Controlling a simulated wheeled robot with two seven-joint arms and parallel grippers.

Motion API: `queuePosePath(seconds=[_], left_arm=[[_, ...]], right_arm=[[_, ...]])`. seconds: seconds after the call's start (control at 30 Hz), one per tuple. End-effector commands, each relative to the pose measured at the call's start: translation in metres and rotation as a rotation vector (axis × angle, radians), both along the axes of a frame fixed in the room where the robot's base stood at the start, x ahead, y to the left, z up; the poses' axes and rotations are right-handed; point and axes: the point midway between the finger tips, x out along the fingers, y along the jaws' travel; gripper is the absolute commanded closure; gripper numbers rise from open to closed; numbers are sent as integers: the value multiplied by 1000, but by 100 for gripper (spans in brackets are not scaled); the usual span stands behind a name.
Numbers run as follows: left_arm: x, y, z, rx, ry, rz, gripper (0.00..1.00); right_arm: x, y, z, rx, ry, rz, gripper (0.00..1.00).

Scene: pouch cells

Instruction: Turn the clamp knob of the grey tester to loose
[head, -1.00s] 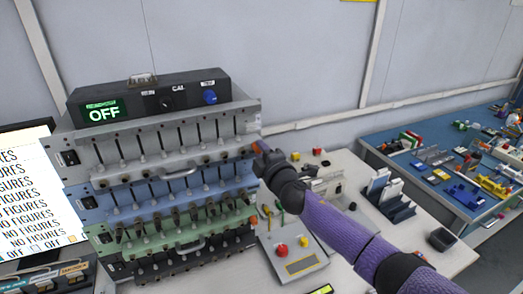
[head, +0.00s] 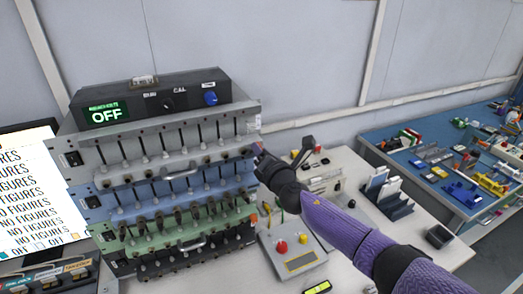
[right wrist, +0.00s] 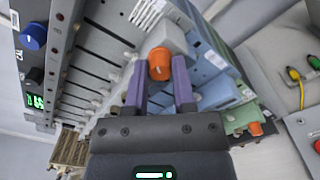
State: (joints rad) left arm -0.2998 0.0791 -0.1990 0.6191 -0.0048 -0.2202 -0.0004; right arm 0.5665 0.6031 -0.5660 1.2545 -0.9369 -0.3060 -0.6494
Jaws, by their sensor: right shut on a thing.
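The grey tester (head: 185,143) is the top unit of a stack of testers, above a blue one and a green one. Its clamp knob (right wrist: 160,62) is orange and shows in the right wrist view on a grey block at the tester's end. My right gripper (right wrist: 159,84) is shut on this knob, with one purple finger at each side of it. In the head view my right gripper (head: 260,157) is at the right end of the grey tester and hides the knob. My left gripper is not in view.
A black control box (head: 150,97) reading OFF, with a blue knob (head: 210,98), sits on top of the stack. A panel with red and yellow buttons (head: 292,257) lies right of the stack. A dark slotted rack (head: 393,203) stands further right.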

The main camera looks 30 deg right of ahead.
Motion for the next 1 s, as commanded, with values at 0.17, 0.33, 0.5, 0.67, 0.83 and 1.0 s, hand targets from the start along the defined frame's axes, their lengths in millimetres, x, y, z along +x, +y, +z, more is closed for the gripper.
queuePosePath(seconds=[0.17, 0.33, 0.5, 0.67, 0.83, 1.0], left_arm=[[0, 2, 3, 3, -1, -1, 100], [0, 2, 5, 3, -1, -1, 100], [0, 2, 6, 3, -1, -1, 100], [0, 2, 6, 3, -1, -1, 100], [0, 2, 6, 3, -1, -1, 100], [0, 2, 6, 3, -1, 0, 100]], right_arm=[[0, 1, -1, -119, 10, 1, 100], [0, 1, -1, -202, 16, 1, 100], [0, 0, -2, -253, 19, 1, 100], [-1, 1, -2, -275, 20, 1, 100], [-1, 1, -2, -282, 21, 2, 100], [-1, 1, -2, -281, 21, 2, 100]])
